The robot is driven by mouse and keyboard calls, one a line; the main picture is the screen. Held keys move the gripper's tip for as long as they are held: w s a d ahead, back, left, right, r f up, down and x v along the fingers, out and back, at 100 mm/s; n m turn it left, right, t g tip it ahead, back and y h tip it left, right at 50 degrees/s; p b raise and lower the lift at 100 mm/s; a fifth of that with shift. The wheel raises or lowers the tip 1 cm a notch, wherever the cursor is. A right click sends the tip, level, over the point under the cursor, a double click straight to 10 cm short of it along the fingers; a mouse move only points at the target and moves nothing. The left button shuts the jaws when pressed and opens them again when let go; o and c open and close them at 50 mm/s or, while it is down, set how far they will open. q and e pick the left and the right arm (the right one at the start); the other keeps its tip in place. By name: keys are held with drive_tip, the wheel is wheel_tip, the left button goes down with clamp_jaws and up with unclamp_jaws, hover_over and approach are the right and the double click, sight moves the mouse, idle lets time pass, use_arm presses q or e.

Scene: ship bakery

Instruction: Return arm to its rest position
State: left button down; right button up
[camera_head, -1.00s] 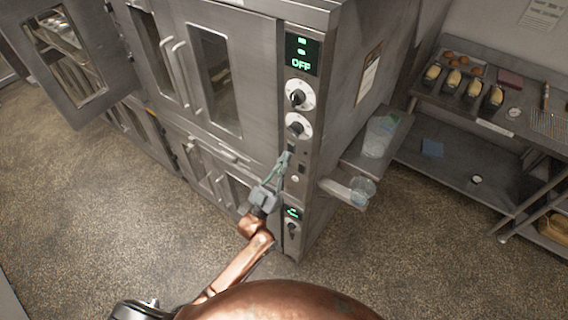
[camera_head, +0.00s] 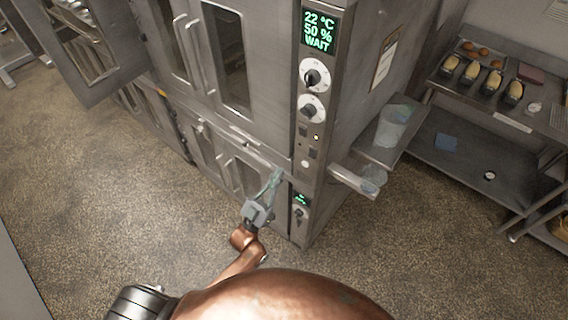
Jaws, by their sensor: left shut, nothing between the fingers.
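My left gripper (camera_head: 272,184) is shut and empty, with its fingers pointing up and away, in front of the lower oven doors. My copper left arm (camera_head: 243,258) reaches up from the bottom of the picture to it. The oven's control panel (camera_head: 311,104) is above and right of the fingertips, apart from them in the picture. Its display (camera_head: 319,31) is lit green and reads 22 °C, 50 %, WAIT. Two dials sit below it, with small switches and a lit white light under them. My right gripper is out of view.
The steel oven (camera_head: 268,60) fills the middle. A side shelf (camera_head: 352,181) with clear containers juts from its right. A steel table (camera_head: 440,85) with several loaf tins, eggs and a rack stands at right. An open door (camera_head: 85,75) is at upper left. The floor at left is clear.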

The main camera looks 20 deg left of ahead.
use_arm(q)
drive_tip(key=shift+s+a+f, duration=0.15)
drive_tip(key=shift+s+f, duration=0.25)
drive_tip(key=shift+f, duration=0.1)
drive_tip(key=shift+f, duration=0.1)
drive_tip(key=a+f+g+y, duration=0.2)
drive_tip(key=f+g, duration=0.2)
drive_tip(key=f, duration=1.2)
drive_tip(key=a+f+g+y, duration=0.3)
drive_tip(key=f+g, duration=0.1)
drive_tip(key=f, duration=1.3)
drive_tip(key=s+a+f+n+g+y, duration=0.1)
drive_tip(key=s+a+f+g, duration=0.15)
drive_tip(key=s+f, duration=0.55)
drive_tip(key=s+a+f+n+g+y, duration=0.15)
drive_tip(key=s+f+g, duration=0.3)
drive_tip(key=f, duration=0.75)
drive_tip(key=s+a+f+g, duration=0.1)
drive_tip(key=s+f+g, duration=0.2)
drive_tip(key=s, duration=0.8)
drive_tip(key=s+a+f+g+y, duration=0.1)
drive_tip(key=s+a+f+g, duration=0.1)
drive_tip(key=s+f, duration=0.6)
drive_tip(key=s+a+f+g, duration=0.2)
drive_tip(key=s+f, duration=0.4)
drive_tip(key=s, duration=1)
drive_tip(key=shift+s+g+y, duration=0.15)
drive_tip(key=shift+g+y, duration=0.2)
drive_tip(key=shift+g, duration=0.55)
